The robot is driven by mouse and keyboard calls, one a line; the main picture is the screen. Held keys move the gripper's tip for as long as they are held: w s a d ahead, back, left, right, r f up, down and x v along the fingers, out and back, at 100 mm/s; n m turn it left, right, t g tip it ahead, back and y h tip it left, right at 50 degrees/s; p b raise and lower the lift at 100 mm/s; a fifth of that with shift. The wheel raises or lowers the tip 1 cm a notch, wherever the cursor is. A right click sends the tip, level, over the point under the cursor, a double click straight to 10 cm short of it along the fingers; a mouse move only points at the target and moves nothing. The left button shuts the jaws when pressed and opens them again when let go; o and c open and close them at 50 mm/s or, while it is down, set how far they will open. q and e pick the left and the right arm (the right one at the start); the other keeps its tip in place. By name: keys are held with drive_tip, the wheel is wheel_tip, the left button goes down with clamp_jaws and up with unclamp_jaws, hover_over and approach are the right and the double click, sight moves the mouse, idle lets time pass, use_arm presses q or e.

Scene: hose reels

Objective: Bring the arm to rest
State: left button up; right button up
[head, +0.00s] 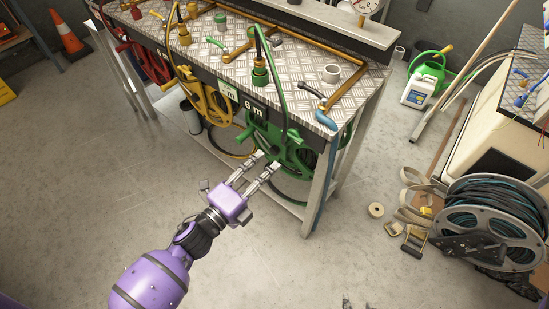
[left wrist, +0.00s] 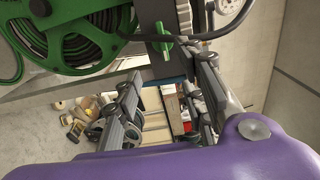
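My left arm with its purple gripper (head: 271,160) reaches up from the lower left of the head view. Its two fingers are apart with nothing between them. The fingertips are close in front of the green hose reel (head: 285,148) under the bench front; I cannot tell whether they touch it. In the left wrist view the spread fingers (left wrist: 163,70) show, with the green reel (left wrist: 70,35) at the upper left and a green lever (left wrist: 163,42) just beyond the tips. At the bottom edge of the head view, small grey tips (head: 370,303) may be my right gripper, mostly cut off.
The metal-topped bench (head: 295,75) with yellow and red reels stands ahead. A large hose drum (head: 490,215), straps and a tape roll (head: 376,210) lie on the right floor. A white jug (head: 419,91) stands behind. The floor at left and front is clear.

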use_arm(q)
drive_tip(key=shift+s+a, duration=0.3)
drive_tip(key=shift+s, duration=0.1)
idle(0.3)
